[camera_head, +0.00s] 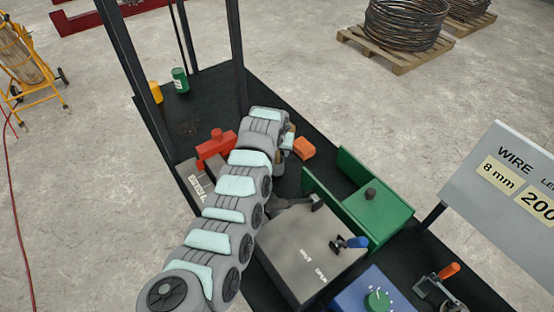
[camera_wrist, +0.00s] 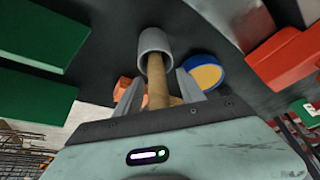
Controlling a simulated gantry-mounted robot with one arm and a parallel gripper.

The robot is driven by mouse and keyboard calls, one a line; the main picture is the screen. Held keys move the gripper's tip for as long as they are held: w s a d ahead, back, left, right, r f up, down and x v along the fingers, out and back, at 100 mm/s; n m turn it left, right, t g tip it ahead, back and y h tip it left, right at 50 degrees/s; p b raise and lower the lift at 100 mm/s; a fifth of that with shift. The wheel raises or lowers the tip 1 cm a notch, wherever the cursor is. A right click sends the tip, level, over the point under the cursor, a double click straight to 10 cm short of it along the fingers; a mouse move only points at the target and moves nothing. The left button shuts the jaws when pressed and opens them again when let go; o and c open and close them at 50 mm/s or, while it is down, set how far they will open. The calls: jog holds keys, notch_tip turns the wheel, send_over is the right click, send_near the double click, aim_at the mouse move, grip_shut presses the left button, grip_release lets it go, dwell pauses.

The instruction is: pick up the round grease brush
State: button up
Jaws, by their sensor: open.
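In the wrist view the round grease brush (camera_wrist: 155,45) shows as a grey round sleeve on a wooden handle; I cannot make out its bristles. My gripper (camera_wrist: 157,80) is open, one finger on each side of the wooden handle. I cannot tell whether either finger touches it. In the head view my gripper (camera_head: 283,150) is low over the dark bench top, beyond the grey box, and my arm largely hides the brush there.
An orange block (camera_head: 304,147) lies close right of my gripper. A blue-rimmed yellow round thing (camera_wrist: 205,71) is beside the brush. A red tool (camera_head: 215,145) stands left, a green machine (camera_head: 378,210) right. The grey box (camera_head: 310,250) is nearer. Dark posts (camera_head: 237,60) rise behind.

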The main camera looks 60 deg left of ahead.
jog(key=shift+r, duration=0.1)
grip_shut()
dwell(0.3)
